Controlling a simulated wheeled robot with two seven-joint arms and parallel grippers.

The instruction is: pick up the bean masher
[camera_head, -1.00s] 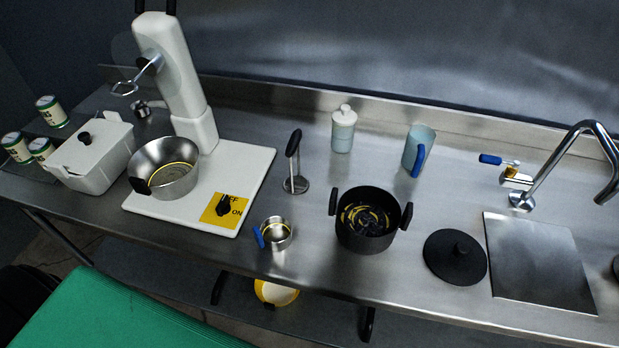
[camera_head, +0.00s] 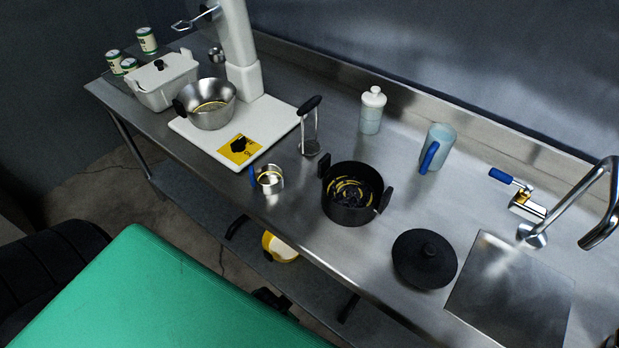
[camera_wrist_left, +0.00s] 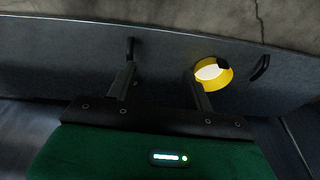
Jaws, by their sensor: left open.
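The bean masher (camera_head: 309,128) stands upright on the steel counter, with a black handle on top, thin metal rods and a round metal foot. It is between the white mixer base and the black pot, apart from both. My left gripper (camera_wrist_left: 160,86) shows in the left wrist view, open and empty, its two dark fingers spread apart. It points at the lower shelf, where a yellow bowl (camera_wrist_left: 213,72) lies beyond the right finger. The masher is not in the wrist view. My right gripper is in neither view.
Near the masher stand a black pot (camera_head: 328,205), a small steel cup (camera_head: 270,180), a white bottle (camera_head: 370,112) and a blue mug (camera_head: 440,150). The mixer's steel bowl (camera_head: 212,112) is left. A black lid (camera_head: 424,260) lies right. The counter (camera_head: 320,258) front edge is bare.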

